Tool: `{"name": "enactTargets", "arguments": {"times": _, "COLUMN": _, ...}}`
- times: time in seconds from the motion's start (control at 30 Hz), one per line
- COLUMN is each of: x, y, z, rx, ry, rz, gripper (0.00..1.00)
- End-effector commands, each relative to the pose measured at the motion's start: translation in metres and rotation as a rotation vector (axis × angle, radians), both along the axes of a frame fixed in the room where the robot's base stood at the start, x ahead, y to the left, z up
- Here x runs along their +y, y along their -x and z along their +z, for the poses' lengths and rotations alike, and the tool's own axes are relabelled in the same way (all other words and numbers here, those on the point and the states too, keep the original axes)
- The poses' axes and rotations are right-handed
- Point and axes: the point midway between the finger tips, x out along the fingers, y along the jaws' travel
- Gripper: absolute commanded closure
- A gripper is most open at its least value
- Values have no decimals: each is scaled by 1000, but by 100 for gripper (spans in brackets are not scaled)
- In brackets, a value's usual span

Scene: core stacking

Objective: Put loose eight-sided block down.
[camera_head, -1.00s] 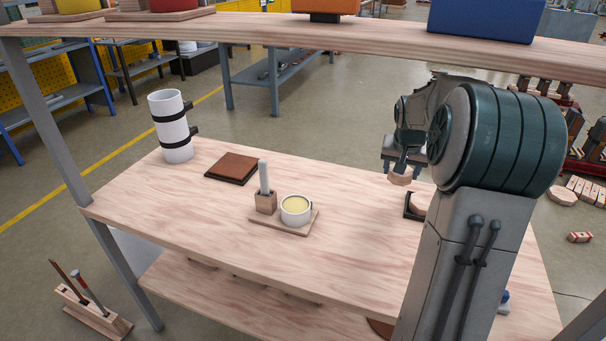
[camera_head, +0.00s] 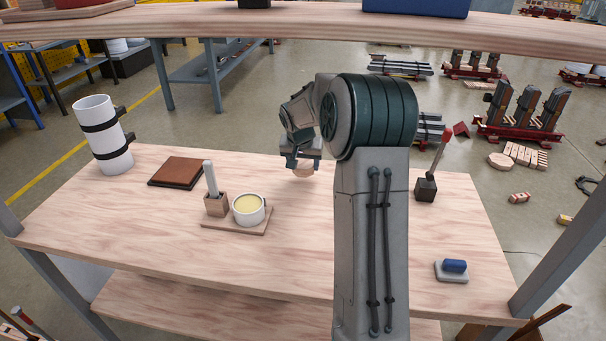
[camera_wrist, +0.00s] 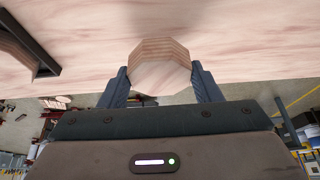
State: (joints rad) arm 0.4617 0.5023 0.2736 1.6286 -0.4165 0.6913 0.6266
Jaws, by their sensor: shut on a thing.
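The loose eight-sided block (camera_wrist: 160,75) is pale layered wood. In the wrist view my gripper (camera_wrist: 160,84) is shut on it, with one dark finger on each side. In the head view the block (camera_head: 303,173) shows under my gripper (camera_head: 302,165), at the far side of the wooden table (camera_head: 130,240). The block looks close to the table top, but I cannot tell whether it touches it.
A dark-edged wooden holder (camera_wrist: 22,50) lies at the left in the wrist view. A shelf (camera_head: 300,28) crosses above.

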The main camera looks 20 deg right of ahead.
Motion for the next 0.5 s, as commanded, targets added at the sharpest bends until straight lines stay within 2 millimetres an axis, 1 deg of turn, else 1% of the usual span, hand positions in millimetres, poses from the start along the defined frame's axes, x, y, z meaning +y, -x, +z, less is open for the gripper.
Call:
{"name": "enactTargets", "arguments": {"times": 0.07, "x": 0, "y": 0, "z": -7, "rx": 1, "ry": -1, "rz": -1, "gripper": 66}}
{"name": "enactTargets", "arguments": {"times": 0.27, "x": 0, "y": 1, "z": -36, "rx": 3, "ry": -1, "rz": 1, "gripper": 66}}
{"name": "enactTargets", "arguments": {"times": 0.33, "x": 0, "y": 0, "z": -39, "rx": 0, "ry": 0, "rz": -1, "gripper": 66}}
{"name": "enactTargets", "arguments": {"times": 0.5, "x": 0, "y": 0, "z": -39, "rx": -1, "ry": 0, "rz": -1, "gripper": 66}}
